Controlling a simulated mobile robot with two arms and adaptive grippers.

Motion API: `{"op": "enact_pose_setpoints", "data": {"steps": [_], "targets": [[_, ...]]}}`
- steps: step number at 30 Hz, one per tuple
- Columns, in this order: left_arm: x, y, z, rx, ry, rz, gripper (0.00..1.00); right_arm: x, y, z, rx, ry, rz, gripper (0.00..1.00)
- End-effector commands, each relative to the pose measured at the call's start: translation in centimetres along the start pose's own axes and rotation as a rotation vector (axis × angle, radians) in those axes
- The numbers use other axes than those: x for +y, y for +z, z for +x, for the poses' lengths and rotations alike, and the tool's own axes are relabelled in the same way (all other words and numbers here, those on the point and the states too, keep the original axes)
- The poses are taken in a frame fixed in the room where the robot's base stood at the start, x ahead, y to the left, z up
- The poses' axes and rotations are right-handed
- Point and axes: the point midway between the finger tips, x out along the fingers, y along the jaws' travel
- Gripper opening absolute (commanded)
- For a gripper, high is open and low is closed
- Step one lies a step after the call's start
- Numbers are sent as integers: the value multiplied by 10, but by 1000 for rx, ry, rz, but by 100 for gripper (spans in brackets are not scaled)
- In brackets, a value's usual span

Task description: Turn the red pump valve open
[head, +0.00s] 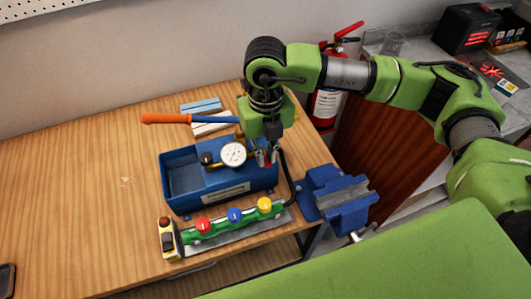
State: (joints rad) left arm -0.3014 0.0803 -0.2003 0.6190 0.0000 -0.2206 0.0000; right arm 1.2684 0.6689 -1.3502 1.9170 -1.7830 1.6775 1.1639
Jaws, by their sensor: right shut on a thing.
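A blue test pump (183,205) stands on the wooden workbench, with an open tank, a white-faced gauge (233,154) and a lever with an orange handle (166,118). My right gripper (268,155) points down at the right end of the pump, beside the gauge. Its fingers are shut on a small red part, which I take to be the red pump valve (262,158). The fingers hide most of that part, so its turn angle cannot be told. My left gripper is not in view.
A green manifold with red (203,225), blue (235,215) and yellow (264,204) knobs lies in front of the pump. A blue vise (340,200) stands to the right. A black hose runs between them. The bench's left side is mostly clear.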

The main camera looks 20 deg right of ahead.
Motion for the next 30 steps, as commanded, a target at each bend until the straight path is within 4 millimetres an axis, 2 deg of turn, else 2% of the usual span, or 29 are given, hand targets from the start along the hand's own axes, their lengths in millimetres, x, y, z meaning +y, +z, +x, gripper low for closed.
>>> {"op": "enact_pose_setpoints", "data": {"steps": [5,11,21,30], "targets": [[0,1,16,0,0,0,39,-3,0,4,-2,1,-59,0],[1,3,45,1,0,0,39,-10,2,7,-4,0,-195,0],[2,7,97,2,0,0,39,-24,8,7,-5,0,-512,0],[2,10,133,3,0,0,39,-35,16,5,-4,0,-796,0]]}}
